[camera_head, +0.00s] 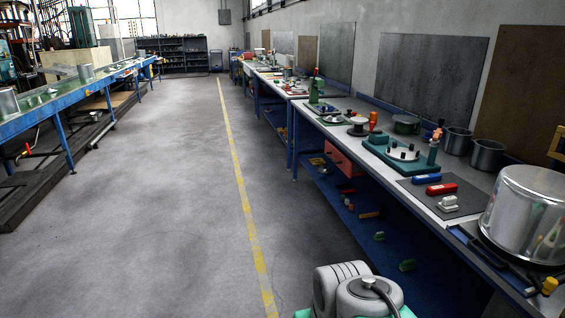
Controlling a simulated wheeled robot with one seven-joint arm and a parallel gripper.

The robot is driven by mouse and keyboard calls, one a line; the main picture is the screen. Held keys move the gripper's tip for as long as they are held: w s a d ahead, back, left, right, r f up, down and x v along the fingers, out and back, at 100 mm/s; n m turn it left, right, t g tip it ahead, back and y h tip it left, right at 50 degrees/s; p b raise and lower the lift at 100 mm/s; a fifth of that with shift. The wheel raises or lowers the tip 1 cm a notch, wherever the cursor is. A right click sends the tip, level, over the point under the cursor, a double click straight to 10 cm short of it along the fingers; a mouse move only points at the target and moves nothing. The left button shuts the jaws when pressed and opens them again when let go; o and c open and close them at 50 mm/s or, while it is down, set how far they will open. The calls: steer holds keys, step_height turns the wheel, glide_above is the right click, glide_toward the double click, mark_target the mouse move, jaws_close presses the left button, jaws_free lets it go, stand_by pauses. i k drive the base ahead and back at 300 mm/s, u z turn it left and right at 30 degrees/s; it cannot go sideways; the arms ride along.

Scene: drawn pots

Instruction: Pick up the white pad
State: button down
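A small white piece (448,204) lies on a dark grey mat (418,184) on the right-hand workbench, near the bench's front edge. It has a raised part on top and is the likeliest white pad, but it is too small to be sure. A red block (441,189) and a blue block (426,178) lie just behind it on the mat. A rounded grey part of my own arm shows at the bottom, left of the bench. My gripper's fingers are not in view.
A large shiny metal pot (527,215) stands right of the mat. A green fixture (406,158) with a white disc stands behind the mat. Metal cups (486,155) stand along the wall. A blue lower shelf (345,205) holds loose parts. The floor left of the bench is clear.

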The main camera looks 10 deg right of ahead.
mark_target(447, 205)
steer(key=z, duration=2.05)
